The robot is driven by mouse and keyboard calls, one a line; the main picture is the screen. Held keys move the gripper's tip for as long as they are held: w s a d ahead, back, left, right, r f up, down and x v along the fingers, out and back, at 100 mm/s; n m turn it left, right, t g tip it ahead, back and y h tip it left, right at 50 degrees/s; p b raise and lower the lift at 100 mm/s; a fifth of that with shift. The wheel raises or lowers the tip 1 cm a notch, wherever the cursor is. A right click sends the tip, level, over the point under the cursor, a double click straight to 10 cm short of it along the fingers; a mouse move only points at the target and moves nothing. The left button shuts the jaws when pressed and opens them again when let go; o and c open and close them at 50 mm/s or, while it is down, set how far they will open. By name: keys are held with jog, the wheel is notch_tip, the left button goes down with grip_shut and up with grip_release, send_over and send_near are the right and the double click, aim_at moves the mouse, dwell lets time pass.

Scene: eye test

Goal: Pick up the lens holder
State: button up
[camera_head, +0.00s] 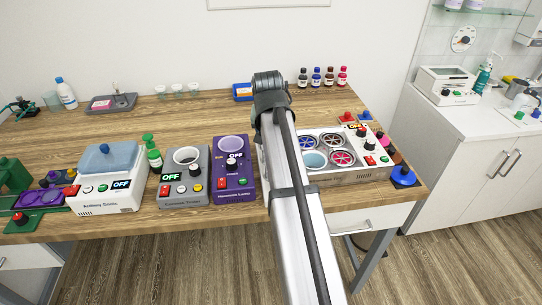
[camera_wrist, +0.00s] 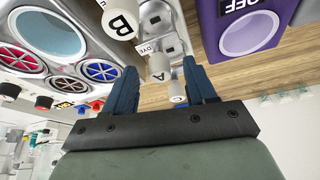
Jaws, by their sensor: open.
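I cannot tell for sure which object is the lens holder. A purple piece with two round lens-like wells (camera_head: 42,197) lies at the far left of the bench in the head view and may be it. My gripper (camera_wrist: 160,64) is open in the wrist view, with nothing seen held between its two dark blue fingers. Beyond the fingers are white cylindrical parts marked B (camera_wrist: 121,22), A (camera_wrist: 158,68) and C (camera_wrist: 178,92). In the head view my own arm hides the gripper and the bench area behind it.
A white unit with several round wells (camera_head: 376,174) stands right of my arm. Left of it are a purple device (camera_head: 238,196), a grey device (camera_head: 185,196) and a white box with a blue lid (camera_head: 122,198). Bottles (camera_head: 316,78) stand at the back.

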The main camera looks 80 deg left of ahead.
jog(key=shift+x, duration=1.15)
grip_shut()
